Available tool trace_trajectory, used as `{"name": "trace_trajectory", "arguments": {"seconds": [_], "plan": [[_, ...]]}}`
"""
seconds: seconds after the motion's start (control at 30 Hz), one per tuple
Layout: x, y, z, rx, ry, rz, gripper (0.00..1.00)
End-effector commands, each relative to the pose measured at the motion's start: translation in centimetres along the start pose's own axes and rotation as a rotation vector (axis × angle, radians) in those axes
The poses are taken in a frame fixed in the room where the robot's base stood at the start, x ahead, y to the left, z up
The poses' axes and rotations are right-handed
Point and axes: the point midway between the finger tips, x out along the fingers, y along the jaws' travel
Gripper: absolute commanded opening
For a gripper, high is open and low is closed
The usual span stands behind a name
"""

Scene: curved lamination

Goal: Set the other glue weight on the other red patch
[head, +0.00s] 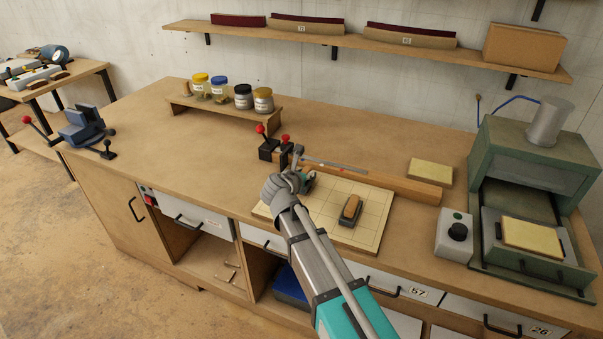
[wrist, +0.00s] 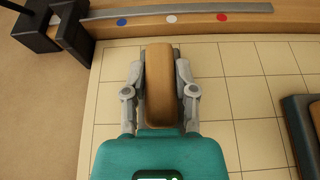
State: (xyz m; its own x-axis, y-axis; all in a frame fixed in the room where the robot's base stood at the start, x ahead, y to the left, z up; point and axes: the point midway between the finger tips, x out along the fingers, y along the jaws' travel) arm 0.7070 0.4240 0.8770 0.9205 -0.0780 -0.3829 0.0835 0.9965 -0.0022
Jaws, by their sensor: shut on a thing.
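My gripper (wrist: 160,72) is shut on a glue weight with a rounded tan top (wrist: 159,100), one finger on each side. In the head view my gripper (head: 298,180) is over the back left of the pale tiled board (head: 375,235) and mostly hides this weight. I cannot tell if the weight touches the board. Another glue weight (head: 350,210), tan on a dark base, sits on the board to the right; its edge shows in the wrist view (wrist: 302,130). No other red patch is clear.
The grey strip (wrist: 185,11) lies along a wooden rail behind the board, beside a dark clamp (wrist: 60,30). A green press (head: 530,150) stands at right, with a yellow pad (head: 430,172) near it. The bench at left is mostly clear.

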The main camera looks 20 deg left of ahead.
Motion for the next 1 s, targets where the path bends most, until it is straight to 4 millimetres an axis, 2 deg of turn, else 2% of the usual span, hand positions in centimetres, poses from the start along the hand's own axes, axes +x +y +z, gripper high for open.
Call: {"name": "trace_trajectory", "arguments": {"seconds": [0.2, 0.8, 0.83, 1.0], "plan": [[0.31, 0.02, -0.75, 0.0, -0.001, 0.0, 0.0], [0.33, 0.01, -0.79, 0.0, -0.001, 0.0, 0.0], [0.33, 0.01, -0.79, 0.0, -0.001, 0.0, 0.4], [0.33, 0.0, -0.79, 0.0, 0.0, 0.0, 0.72]]}}
